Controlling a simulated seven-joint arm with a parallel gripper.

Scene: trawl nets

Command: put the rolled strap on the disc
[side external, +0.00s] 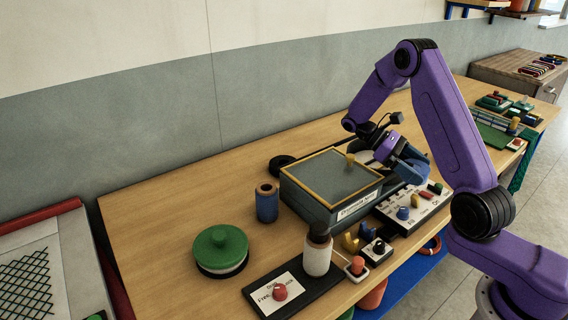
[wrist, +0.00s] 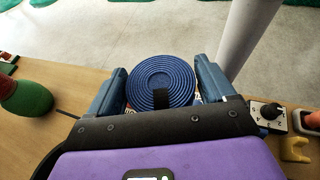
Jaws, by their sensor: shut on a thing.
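My gripper (wrist: 160,86) is shut on the rolled strap (wrist: 160,78), a flat blue coil with a dark band on its front edge. The coil sits between the two blue fingers. In the side view my gripper (side external: 408,162) is raised at the right of the grey box, and the strap cannot be told apart from the blue fingers there.
A grey box (side external: 330,179) with a yellow-edged top stands mid-table. A blue cylinder (side external: 266,202), a white bottle (side external: 317,256) and a white control panel (side external: 413,208) stand around it. The table's left part is clear (side external: 160,205).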

